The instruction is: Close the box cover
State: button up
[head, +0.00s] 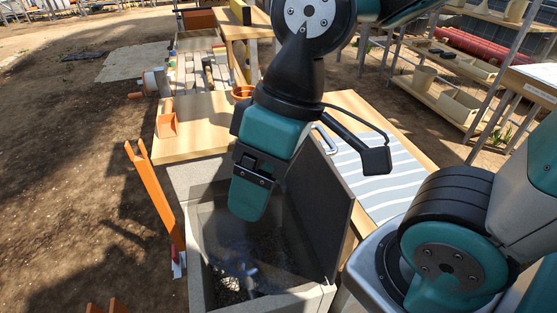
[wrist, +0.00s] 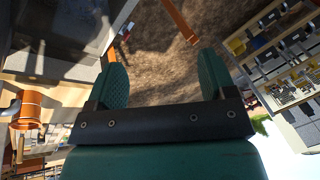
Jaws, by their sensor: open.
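The box (head: 200,280) is grey with a dark, partly see-through interior and stands at the lower middle of the head view. Its cover (head: 325,210) stands open, raised along the right side, with its dark inner face toward the opening. A pale handle (head: 328,138) shows near the cover's upper edge, partly behind my arm. My gripper (head: 250,205) points down above or in front of the opening, left of the cover; its height over the box is hard to tell. In the wrist view, my gripper's two teal fingers (wrist: 163,80) are spread with nothing between them.
A wooden table (head: 200,118) with an orange bracket (head: 168,124) lies behind the box. A striped cloth (head: 385,175) lies right of the cover. An orange post (head: 155,195) leans left of the box. Shelves (head: 450,85) stand at the right back. Open dirt lies left.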

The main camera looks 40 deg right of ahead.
aim_at(325, 203)
jog(key=k, duration=0.5)
jog(key=u, duration=2.6)
jog(key=k, duration=1.25)
jog(key=z, duration=2.2)
